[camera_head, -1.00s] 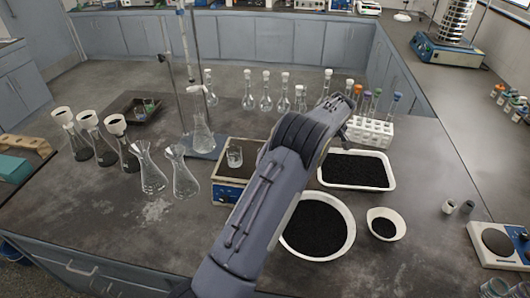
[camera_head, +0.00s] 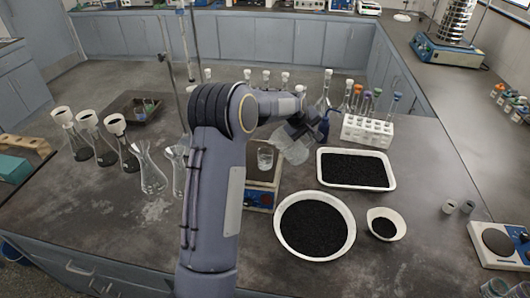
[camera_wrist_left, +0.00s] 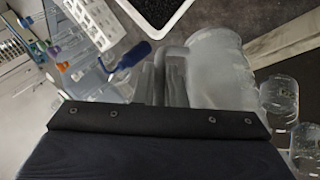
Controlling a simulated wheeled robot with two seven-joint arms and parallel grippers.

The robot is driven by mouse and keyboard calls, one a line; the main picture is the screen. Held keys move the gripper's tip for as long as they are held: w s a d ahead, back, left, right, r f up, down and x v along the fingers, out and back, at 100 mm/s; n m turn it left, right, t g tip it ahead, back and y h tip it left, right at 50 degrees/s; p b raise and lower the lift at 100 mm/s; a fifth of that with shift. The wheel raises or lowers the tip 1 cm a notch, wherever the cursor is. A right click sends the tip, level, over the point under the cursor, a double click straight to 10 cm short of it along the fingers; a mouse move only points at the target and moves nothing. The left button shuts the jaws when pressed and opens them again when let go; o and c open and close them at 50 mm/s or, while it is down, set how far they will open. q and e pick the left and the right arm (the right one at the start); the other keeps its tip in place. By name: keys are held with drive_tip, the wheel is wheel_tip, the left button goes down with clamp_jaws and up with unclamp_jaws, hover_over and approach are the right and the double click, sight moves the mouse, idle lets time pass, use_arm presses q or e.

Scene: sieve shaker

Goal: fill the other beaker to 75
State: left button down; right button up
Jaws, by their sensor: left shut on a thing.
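My left gripper (camera_head: 303,125) is shut on a clear glass beaker (camera_head: 291,147), tilted in the air near the right side of the balance. The held beaker also shows large and cloudy in the left wrist view (camera_wrist_left: 215,62); its contents are hard to make out. A smaller glass beaker (camera_head: 265,157) stands on the balance (camera_head: 260,196), just left of the held one. Whether the two touch, or anything flows between them, I cannot tell. The balance's reading is not legible. My right gripper is not in view.
A round white bowl (camera_head: 347,225) and a white tray (camera_head: 391,170) hold black grains. A small bowl (camera_head: 371,214) stands beside them. A white tube rack (camera_head: 368,130) and several stoppered flasks stand behind. Conical flasks (camera_head: 150,172) stand left of my arm.

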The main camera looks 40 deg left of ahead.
sight(300, 142)
use_arm(q)
drive_tip(key=shift+s+a+r+t, duration=0.15)
drive_tip(key=shift+s+a+t, duration=0.1)
drive_tip(key=shift+a+t, duration=0.05)
drive_tip(key=shift+s+a+r+t+h, duration=0.3)
drive_tip(key=shift+r+h, duration=0.1)
drive_tip(key=shift+r, duration=0.2)
drive_tip(key=shift+s+a+n+b, duration=0.1)
drive_tip(key=shift+s+n+b, duration=0.05)
drive_tip(key=shift+n+b, duration=0.2)
drive_tip(key=shift+s+a+r+t+h, duration=0.1)
drive_tip(key=shift+a+r+t+h, duration=0.05)
drive_tip(key=shift+r+t+h, duration=0.2)
drive_tip(key=shift+s+r+b, duration=0.1)
drive_tip(key=shift+r+b, duration=0.1)
drive_tip(key=shift+b, duration=1)
drive_tip(key=shift+r+t, duration=0.1)
drive_tip(key=shift+t, duration=0.15)
drive_tip(key=shift+s+b, duration=0.1)
drive_tip(key=shift+b, duration=0.25)
